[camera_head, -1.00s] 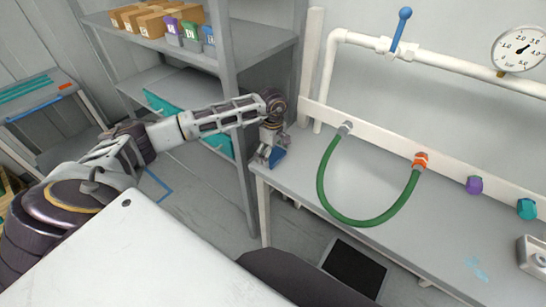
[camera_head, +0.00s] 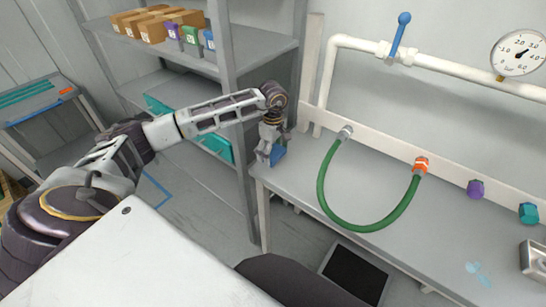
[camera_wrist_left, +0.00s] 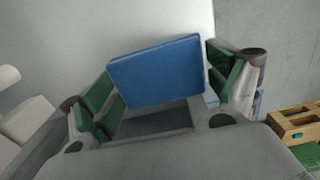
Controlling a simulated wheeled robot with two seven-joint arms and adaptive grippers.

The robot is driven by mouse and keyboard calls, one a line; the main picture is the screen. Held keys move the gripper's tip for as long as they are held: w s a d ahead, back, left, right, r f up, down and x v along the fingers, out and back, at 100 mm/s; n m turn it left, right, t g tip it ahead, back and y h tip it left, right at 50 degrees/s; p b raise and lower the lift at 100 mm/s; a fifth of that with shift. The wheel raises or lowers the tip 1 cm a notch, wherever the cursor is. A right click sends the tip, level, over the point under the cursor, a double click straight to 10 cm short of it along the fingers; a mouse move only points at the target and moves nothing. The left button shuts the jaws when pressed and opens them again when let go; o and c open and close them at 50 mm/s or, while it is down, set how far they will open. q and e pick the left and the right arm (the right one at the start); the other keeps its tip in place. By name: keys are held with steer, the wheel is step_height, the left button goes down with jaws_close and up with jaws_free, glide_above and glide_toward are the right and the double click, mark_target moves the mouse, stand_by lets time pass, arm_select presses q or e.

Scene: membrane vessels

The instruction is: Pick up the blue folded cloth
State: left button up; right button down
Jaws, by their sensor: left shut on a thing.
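The blue folded cloth (camera_wrist_left: 157,72) fills the space between the two green-padded fingers of my left gripper (camera_wrist_left: 163,92) in the left wrist view. The gripper is shut on it. In the head view my left gripper (camera_head: 269,155) is at the left end of the grey bench, fingers pointing down. A small part of the blue cloth (camera_head: 278,154) shows beside the fingers; the rest is hidden by them. I cannot tell whether the cloth touches the bench top. My right gripper is not in view.
The grey bench (camera_head: 360,190) carries a green hose (camera_head: 375,227) looped from a rail with orange, purple and teal fittings. A grey shelf unit (camera_head: 228,70) with boxes stands close left of the gripper. A white pipe with a blue-handled valve (camera_head: 400,35) runs above.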

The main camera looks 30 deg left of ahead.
mark_target(273, 152)
arm_select(q)
step_height(273, 152, up, 5)
steer(key=shift+r, duration=0.8)
steer(key=shift+o, duration=1.3)
steer(key=shift+c, duration=1.2)
steer(key=shift+s, duration=0.1)
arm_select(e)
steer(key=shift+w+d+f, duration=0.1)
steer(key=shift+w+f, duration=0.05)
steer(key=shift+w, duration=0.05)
